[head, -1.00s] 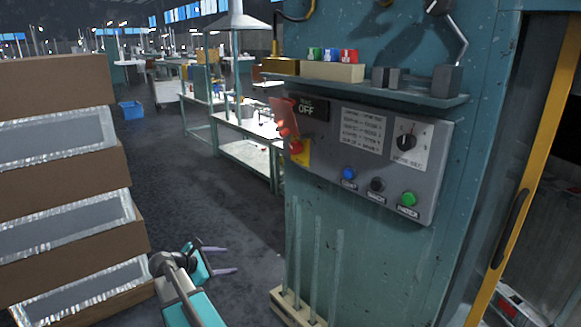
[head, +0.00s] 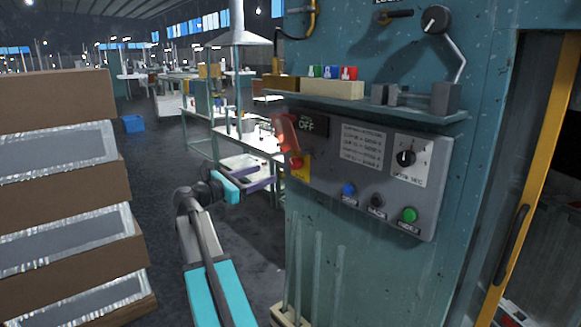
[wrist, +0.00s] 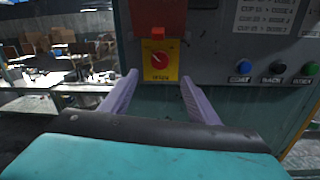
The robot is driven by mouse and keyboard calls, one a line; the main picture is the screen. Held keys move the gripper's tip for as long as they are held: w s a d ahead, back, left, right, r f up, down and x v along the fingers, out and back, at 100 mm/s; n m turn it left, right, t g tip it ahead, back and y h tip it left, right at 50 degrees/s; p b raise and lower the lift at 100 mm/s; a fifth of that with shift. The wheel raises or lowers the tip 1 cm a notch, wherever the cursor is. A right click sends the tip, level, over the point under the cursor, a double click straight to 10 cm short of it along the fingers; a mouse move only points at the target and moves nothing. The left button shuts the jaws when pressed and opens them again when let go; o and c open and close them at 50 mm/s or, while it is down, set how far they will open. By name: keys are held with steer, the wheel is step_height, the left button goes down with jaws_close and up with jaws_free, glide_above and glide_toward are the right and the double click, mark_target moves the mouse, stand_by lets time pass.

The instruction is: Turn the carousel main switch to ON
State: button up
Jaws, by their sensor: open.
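The main switch (wrist: 158,60) is a red knob on a yellow plate at the left end of the grey control panel (head: 330,190). A red flap (head: 283,132) stands raised above it, and also shows in the wrist view (wrist: 160,14). In the head view, the yellow plate (head: 304,170) is partly visible beside the flap. A dark display (head: 308,124) above reads OFF. My gripper (head: 265,178) is open and empty, left of the panel. In the wrist view, its two purple fingers (wrist: 158,82) point toward the switch, one on each side below it, apparently not touching.
Blue (head: 349,190), black (head: 377,200) and green (head: 409,215) buttons line the panel's lower edge, with a selector dial (head: 405,158) above. A shelf (head: 370,105) juts out over the panel. Stacked brown boxes (head: 60,100) stand at the left.

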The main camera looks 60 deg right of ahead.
mark_target(293, 165)
steer(key=shift+d, duration=0.1)
steer(key=p+x, duration=0.4)
steer(key=x, duration=0.9)
steer(key=shift+s+d, duration=0.1)
steer(key=shift+d, duration=0.2)
steer(key=c, duration=0.9)
steer(key=shift+s+a, duration=0.1)
steer(key=shift+a, duration=0.2)
steer(key=shift+c, duration=0.6)
steer(key=shift+d+f, duration=0.1)
steer(key=shift+d, duration=0.2)
